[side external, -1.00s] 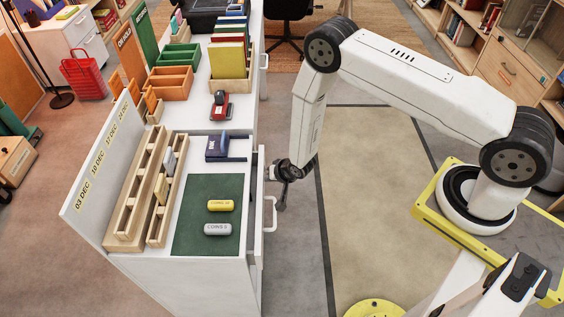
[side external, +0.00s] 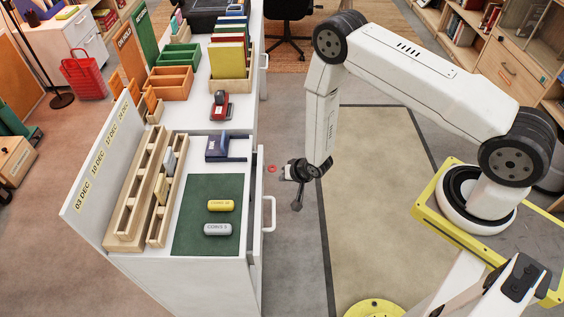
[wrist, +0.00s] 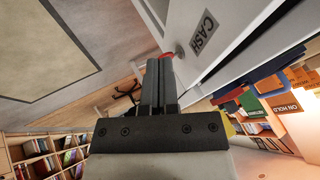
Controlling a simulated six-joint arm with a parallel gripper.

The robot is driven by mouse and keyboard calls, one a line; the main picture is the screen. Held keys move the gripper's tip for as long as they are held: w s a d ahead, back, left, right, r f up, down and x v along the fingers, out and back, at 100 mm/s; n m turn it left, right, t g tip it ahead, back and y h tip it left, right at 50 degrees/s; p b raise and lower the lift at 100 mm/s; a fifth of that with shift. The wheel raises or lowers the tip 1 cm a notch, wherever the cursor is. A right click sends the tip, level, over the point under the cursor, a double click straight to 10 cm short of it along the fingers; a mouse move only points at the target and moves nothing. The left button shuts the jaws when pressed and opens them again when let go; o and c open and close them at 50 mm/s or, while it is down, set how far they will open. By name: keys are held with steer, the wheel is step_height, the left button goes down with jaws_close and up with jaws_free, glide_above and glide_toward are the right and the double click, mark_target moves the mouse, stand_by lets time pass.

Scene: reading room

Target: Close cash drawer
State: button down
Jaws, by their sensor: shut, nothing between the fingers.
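The cash drawer shows in the wrist view as a white front with a CASH label (wrist: 204,34). A small round fitting and a red piece (wrist: 167,55) are beside the label. In the side view, the white desk (side external: 190,268) has a drawer front with a white handle (side external: 270,214) on its right side. How far the cash drawer stands out is not clear. My gripper (side external: 286,172) is shut and empty, just right of the desk side and apart from it in the side view. Its dark fingers (wrist: 159,65) point towards the red piece in the wrist view.
On the desk are a green mat (side external: 193,240) with a yellow and a grey coin roll, wooden racks (side external: 140,205), a blue box (side external: 216,147) and a red stamp (side external: 221,108). The floor right of the desk (side external: 285,260) is clear. An office chair (side external: 287,12) stands behind.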

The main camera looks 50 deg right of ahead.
steer(key=v, duration=0.9)
steer(key=shift+r, duration=0.3)
steer(key=shift+a, duration=0.1)
steer(key=shift+w+d+f+m+g+y, duration=0.15)
steer(key=shift+w+d+f+m+y, duration=0.1)
steer(key=shift+d+y, duration=0.7)
steer(key=shift+w+d+f+m+g+y, duration=0.15)
steer(key=shift+w+d+f+y, duration=0.1)
steer(key=shift+d+y, duration=0.7)
steer(key=shift+w+d+f+m+g+y, duration=0.1)
steer(key=shift+w+d+f+m+y, duration=0.15)
steer(key=shift+d+y, duration=0.7)
steer(key=shift+a+f, duration=0.1)
